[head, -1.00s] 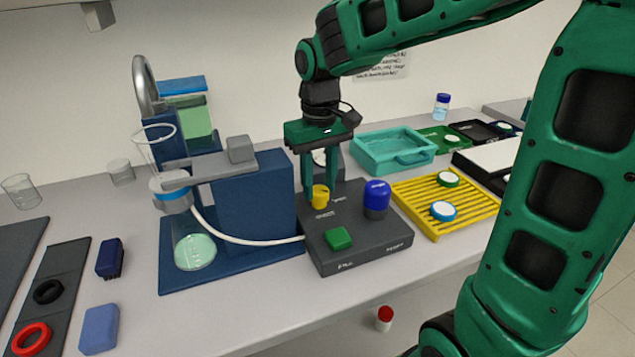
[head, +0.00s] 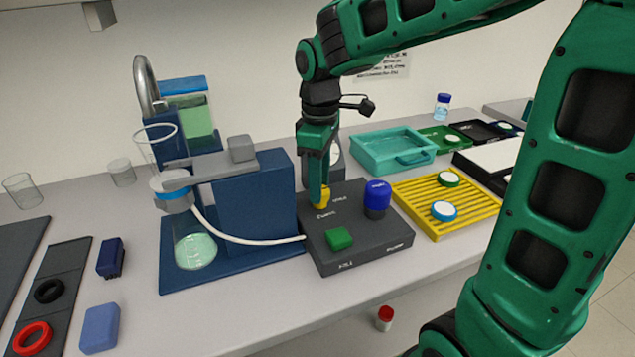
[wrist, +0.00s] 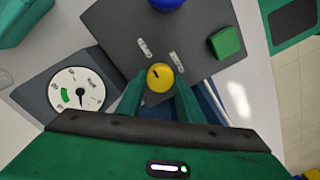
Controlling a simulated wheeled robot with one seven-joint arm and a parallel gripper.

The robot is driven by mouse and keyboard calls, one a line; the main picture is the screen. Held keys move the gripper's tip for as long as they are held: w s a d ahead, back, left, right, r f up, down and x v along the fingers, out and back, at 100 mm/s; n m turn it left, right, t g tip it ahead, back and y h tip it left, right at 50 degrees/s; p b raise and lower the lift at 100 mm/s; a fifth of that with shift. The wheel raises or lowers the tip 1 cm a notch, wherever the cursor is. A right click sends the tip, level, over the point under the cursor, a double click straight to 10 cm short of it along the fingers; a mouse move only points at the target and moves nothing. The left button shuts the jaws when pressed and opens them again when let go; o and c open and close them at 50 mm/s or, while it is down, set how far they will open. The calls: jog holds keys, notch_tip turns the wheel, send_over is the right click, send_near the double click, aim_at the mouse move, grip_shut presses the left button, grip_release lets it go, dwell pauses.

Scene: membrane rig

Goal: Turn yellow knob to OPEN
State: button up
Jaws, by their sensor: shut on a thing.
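The yellow knob (head: 325,201) stands on top of the dark control box (head: 352,235). My gripper (head: 323,191) points straight down and is shut on the knob, seen edge-on in the head view. In the wrist view, the knob (wrist: 160,77) sits between the two green fingertips, with a short black mark on its top pointing up and slightly left. Two small white labels lie on the box beside the knob, one at upper left (wrist: 144,49) and one at upper right (wrist: 177,62). Their words are too small to read surely.
A blue knob (head: 377,197) and a green button (head: 339,238) share the box. A round gauge (wrist: 75,89) stands close by. The blue rig with a flask (head: 194,246) and white tube is left. A yellow rack (head: 470,205) is right.

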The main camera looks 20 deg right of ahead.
jog(key=shift+w+d+r, duration=0.1)
jog(key=shift+w, duration=0.05)
dwell(0.4)
jog(key=o, duration=1.1)
jog(key=shift+c, duration=0.2)
notch_tip(320, 180, up, 11)
jog(key=shift+f, duration=0.2)
